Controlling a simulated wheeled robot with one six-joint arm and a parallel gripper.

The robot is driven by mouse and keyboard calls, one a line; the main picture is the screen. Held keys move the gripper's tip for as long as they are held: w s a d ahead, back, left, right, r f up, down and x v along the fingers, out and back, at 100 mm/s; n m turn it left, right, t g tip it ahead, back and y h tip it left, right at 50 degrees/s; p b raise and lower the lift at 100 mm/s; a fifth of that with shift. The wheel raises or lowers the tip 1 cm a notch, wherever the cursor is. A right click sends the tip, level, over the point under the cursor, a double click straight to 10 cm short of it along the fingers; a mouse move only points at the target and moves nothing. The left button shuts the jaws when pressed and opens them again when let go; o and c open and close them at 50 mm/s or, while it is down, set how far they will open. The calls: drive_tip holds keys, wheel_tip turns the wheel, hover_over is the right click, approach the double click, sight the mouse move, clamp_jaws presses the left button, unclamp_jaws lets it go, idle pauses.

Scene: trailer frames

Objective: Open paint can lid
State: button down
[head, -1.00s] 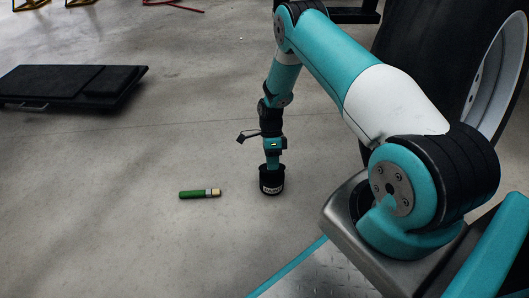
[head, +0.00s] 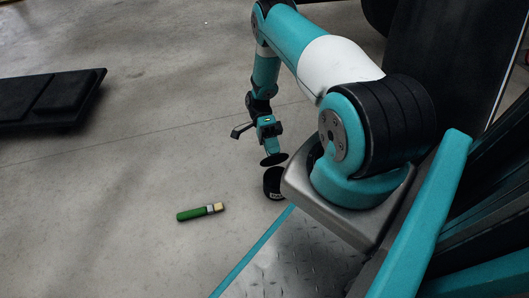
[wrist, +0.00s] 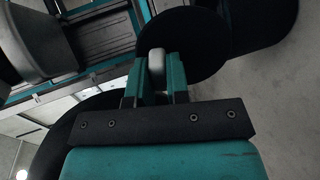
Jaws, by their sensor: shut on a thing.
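The black paint can (head: 272,184) stands on the floor close beside my base, its right side partly hidden. Its lid (head: 274,159), a thin black disc, is off the can, held a little above it in the head view. My gripper (head: 269,148) is shut on the lid from above. In the wrist view my gripper (wrist: 155,82) has its two teal fingers around a small grey knob, with the black lid (wrist: 195,40) behind it. A dark rounded shape at the upper right there may be the can.
A green-handled brush (head: 200,212) lies on the floor left of the can. A black low platform (head: 45,100) lies at the far left.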

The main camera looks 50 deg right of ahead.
drive_tip(key=shift+w+d, duration=0.1)
drive_tip(key=shift+w, duration=0.05)
idle(0.4)
drive_tip(key=c, duration=1.1)
unclamp_jaws()
